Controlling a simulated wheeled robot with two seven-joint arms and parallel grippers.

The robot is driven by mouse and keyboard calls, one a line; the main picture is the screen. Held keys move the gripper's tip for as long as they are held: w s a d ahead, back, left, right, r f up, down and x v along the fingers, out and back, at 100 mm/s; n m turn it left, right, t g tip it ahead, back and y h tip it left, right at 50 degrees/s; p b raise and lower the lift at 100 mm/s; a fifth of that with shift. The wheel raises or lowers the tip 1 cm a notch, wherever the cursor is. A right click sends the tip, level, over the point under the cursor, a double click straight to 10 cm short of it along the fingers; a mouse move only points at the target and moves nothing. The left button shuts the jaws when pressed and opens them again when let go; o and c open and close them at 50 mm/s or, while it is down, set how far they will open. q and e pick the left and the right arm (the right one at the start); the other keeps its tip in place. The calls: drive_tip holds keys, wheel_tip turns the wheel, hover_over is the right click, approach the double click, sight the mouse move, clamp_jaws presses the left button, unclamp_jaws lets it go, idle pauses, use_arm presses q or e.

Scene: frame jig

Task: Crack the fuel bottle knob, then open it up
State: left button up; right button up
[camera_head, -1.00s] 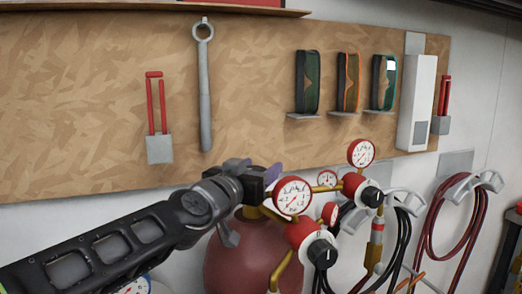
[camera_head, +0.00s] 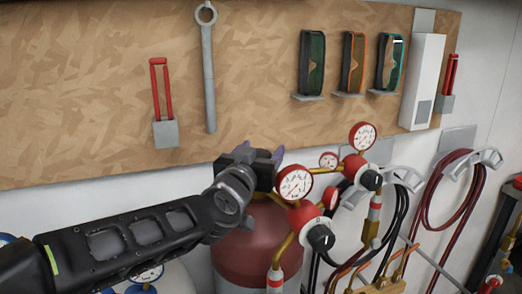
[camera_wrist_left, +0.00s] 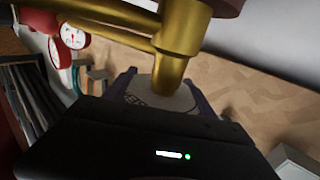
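The fuel bottle (camera_head: 258,247) is a dark red cylinder standing below the pegboard, with brass fittings and red-rimmed gauges (camera_head: 294,184) at its top right. My left gripper (camera_head: 260,153) is at the top of the bottle, its purple-grey fingers apart. In the left wrist view the fingers (camera_wrist_left: 160,92) lie on either side of a round grey knob (camera_wrist_left: 180,101), which fills the gap between them. A brass valve body (camera_wrist_left: 178,45) partly covers the knob. The head view hides the knob behind the gripper. My right gripper does not show.
Black regulator knobs (camera_head: 321,238) and brass pipes are close right of my gripper. Hoses (camera_head: 467,200) hang on hooks at the right. A wrench (camera_head: 208,85), a red-shackled padlock (camera_head: 166,130) and several goggles (camera_head: 312,65) hang on the board (camera_head: 90,90) behind.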

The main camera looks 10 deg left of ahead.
use_arm(q)
drive_tip(key=shift+o, duration=1.3)
drive_tip(key=s+b, duration=0.1)
drive_tip(key=s, duration=0.6)
drive_tip(key=shift+s+a, duration=0.25)
drive_tip(key=shift+s, duration=0.15)
